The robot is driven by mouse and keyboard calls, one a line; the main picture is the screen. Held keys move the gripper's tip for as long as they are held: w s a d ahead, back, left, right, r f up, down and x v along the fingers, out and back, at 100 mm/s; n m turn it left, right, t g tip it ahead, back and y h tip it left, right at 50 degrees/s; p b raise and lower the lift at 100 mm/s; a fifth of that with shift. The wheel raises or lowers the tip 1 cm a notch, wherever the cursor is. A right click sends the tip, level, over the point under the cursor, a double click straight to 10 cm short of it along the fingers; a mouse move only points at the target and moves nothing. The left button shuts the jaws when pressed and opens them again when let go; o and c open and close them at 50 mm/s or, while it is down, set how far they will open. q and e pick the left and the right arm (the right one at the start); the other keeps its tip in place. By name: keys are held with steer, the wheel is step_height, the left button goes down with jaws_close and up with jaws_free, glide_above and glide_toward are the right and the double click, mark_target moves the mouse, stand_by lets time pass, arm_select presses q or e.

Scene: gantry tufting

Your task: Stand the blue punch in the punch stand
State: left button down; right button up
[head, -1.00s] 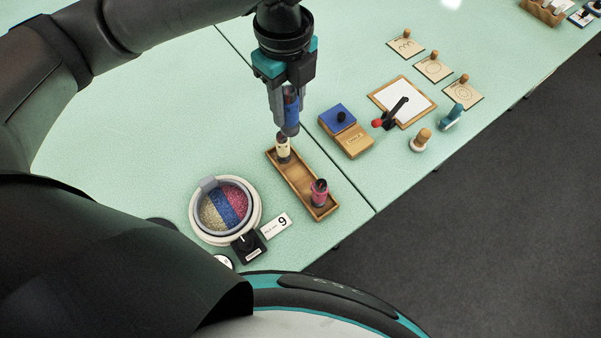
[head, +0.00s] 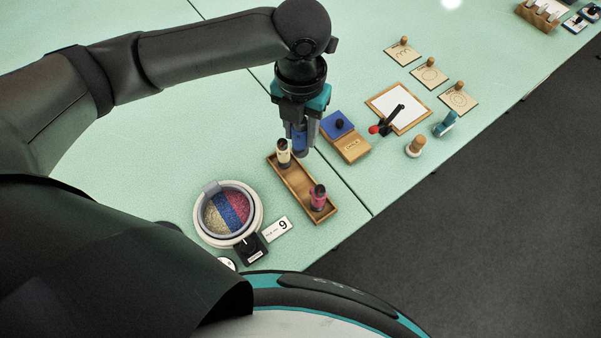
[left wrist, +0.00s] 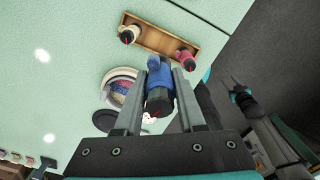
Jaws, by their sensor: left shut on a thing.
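The blue punch (head: 299,138) is between the fingers of my left gripper (head: 299,146), which is shut on it. It hangs roughly upright by the upper right end of the wooden punch stand (head: 298,190). It also shows in the left wrist view (left wrist: 160,82) between the two fingers. In the stand, a cream punch (head: 283,152) stands at the far end and a pink punch (head: 318,198) at the near end. The middle of the stand is empty. Whether the blue punch's lower end touches anything cannot be told.
A wooden box with a blue pad (head: 345,136) is close on the right. A framed white sheet (head: 398,105) lies beyond it. A table seam runs beside the stand.

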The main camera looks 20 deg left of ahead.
mark_target(300, 144)
arm_select(q)
step_height(300, 144, down, 16)
steer(key=shift+f+b, duration=0.1)
steer(key=shift+b, duration=1.15)
steer(key=c, duration=0.5)
jaws_free()
steer(key=shift+f, duration=0.15)
step_height(300, 144, up, 12)
steer(key=shift+r+p, duration=0.2)
steer(key=shift+p, duration=0.9)
